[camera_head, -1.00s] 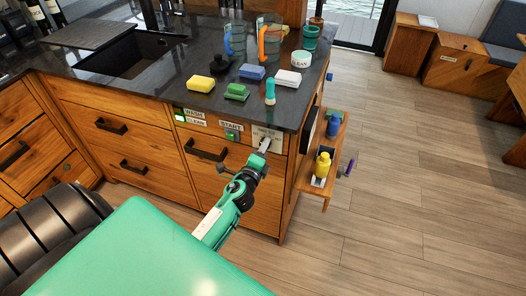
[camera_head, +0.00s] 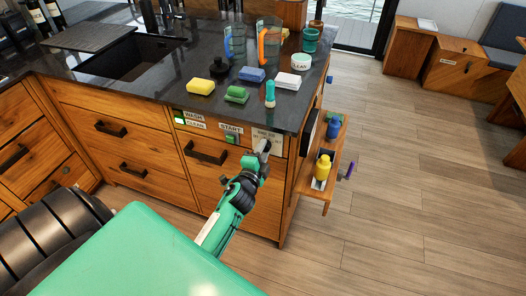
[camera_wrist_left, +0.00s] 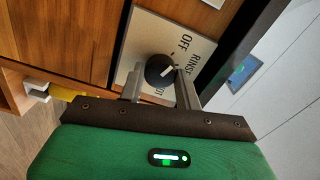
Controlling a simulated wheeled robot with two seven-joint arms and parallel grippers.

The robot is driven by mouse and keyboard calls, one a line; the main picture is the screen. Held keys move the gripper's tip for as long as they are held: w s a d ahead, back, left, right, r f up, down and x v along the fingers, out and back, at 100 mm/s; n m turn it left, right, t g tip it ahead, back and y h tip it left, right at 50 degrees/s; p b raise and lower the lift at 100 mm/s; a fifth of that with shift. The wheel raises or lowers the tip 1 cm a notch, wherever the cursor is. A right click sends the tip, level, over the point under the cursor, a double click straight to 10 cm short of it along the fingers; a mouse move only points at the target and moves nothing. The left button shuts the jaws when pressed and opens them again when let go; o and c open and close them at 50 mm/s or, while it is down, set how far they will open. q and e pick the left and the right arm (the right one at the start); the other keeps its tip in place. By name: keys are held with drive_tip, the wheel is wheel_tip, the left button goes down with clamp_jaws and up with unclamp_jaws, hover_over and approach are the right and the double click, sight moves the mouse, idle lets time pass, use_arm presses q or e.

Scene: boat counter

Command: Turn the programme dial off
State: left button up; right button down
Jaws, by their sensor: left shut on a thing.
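The programme dial (camera_wrist_left: 160,70) is a round black knob with a white pointer mark on a pale label plate (camera_wrist_left: 137,52). The plate, also in the head view (camera_head: 273,133), sits at the right end of the counter front. In the wrist view the words OFF and RINSE stand beside the dial. The white mark slants toward the RINSE side; its exact setting is hard to tell. My left gripper (camera_wrist_left: 161,84), also in the head view (camera_head: 264,148), is shut on the dial, one finger on each side. My right gripper is out of view.
A green START button (camera_head: 231,138) and a lit WASH/CLEAN panel (camera_head: 190,121) are left of the plate. Sponges, jugs and cups stand on the dark countertop (camera_head: 150,85) above. A side shelf (camera_head: 318,187) with a yellow bottle (camera_head: 323,166) juts out right. The floor beyond is clear.

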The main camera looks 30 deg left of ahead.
use_arm(q)
drive_tip(key=o, duration=1)
drive_tip(key=shift+s, duration=0.1)
drive_tip(key=b+v, duration=0.2)
drive_tip(key=v, duration=1.1)
drive_tip(key=shift+s, duration=0.35)
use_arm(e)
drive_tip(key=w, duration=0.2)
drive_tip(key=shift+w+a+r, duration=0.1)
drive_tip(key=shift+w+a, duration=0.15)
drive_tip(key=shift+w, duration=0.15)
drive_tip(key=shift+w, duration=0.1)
